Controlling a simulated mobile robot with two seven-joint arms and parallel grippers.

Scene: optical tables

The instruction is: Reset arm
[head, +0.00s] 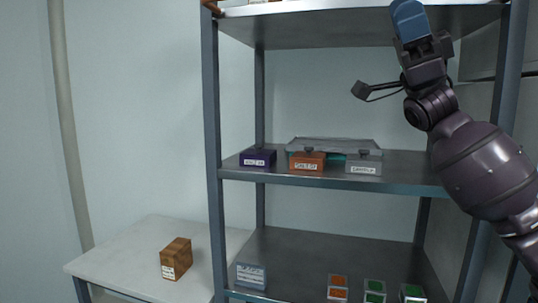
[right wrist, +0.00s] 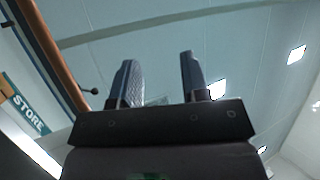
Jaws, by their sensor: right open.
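My right arm is raised at the right of the head view, with its gripper (head: 408,20) pointing up in front of the shelf unit's top board. In the right wrist view the two fingers of the right gripper (right wrist: 160,80) stand apart with nothing between them, against the ceiling. My left gripper does not show in either view.
A metal shelf unit (head: 212,130) holds a purple box (head: 258,158), an orange box (head: 307,161) and a grey box (head: 364,163) on its middle board. Lower down are several small green and orange items.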

